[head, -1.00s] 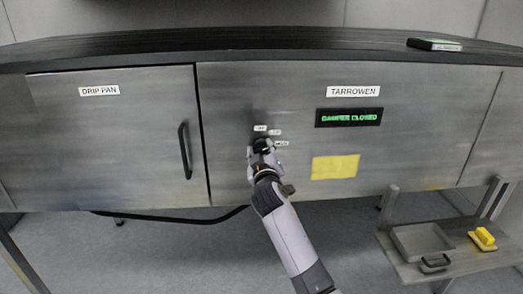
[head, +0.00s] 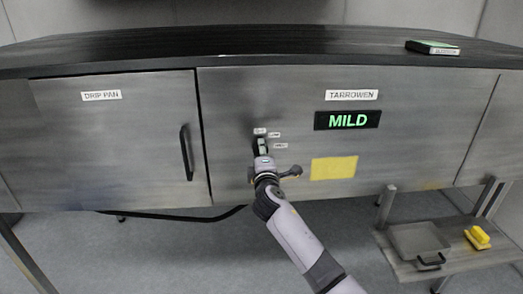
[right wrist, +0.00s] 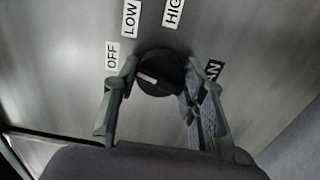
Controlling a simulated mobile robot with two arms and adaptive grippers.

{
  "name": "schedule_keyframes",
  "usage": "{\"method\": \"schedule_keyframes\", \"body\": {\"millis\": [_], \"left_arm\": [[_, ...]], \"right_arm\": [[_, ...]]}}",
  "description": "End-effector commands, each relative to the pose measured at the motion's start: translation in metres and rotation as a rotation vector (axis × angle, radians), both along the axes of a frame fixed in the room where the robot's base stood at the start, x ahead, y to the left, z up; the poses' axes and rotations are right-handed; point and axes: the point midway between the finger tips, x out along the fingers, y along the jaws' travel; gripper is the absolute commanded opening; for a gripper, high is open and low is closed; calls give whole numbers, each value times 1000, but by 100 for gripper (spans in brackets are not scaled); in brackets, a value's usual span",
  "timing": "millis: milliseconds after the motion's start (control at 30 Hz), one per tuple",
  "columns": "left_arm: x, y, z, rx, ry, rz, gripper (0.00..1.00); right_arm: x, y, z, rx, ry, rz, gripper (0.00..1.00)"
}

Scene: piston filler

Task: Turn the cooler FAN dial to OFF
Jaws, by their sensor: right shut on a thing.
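The black round FAN dial (right wrist: 163,62) is on the grey front panel. In the right wrist view its white mark lies on its left side and points roughly toward the OFF label (right wrist: 112,55). The LOW label (right wrist: 130,18) and a partly cut HIGH label (right wrist: 173,12) are above it. A dark label (right wrist: 213,70), partly hidden, is to its right. My right gripper (right wrist: 158,80) is shut on the dial, one finger on each side; it also shows in the head view (head: 262,145). My left gripper is not in view.
A display (head: 347,120) reads MILD under the TARROWEN label (head: 352,95). A yellow note (head: 334,168) is below. The DRIP PAN door (head: 100,140) has a black handle (head: 186,152). A low shelf at right holds a grey pan (head: 418,241) and a yellow item (head: 478,236).

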Motion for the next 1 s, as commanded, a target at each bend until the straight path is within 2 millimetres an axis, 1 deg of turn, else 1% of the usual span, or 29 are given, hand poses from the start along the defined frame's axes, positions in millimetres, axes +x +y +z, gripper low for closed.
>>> {"method": "schedule_keyframes", "body": {"millis": [33, 200, 400, 633, 1000], "left_arm": [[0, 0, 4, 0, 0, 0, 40], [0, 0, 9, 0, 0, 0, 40], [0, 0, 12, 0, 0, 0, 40], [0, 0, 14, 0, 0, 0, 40], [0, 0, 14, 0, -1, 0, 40]], "right_arm": [[0, 1, 0, -39, 3, 2, 11], [0, 1, 0, -153, 2, 3, 11], [-1, 2, -2, -240, 3, 3, 11], [-1, 2, -3, -286, 4, 3, 11], [-1, 1, -4, -295, 5, 3, 11]]}}
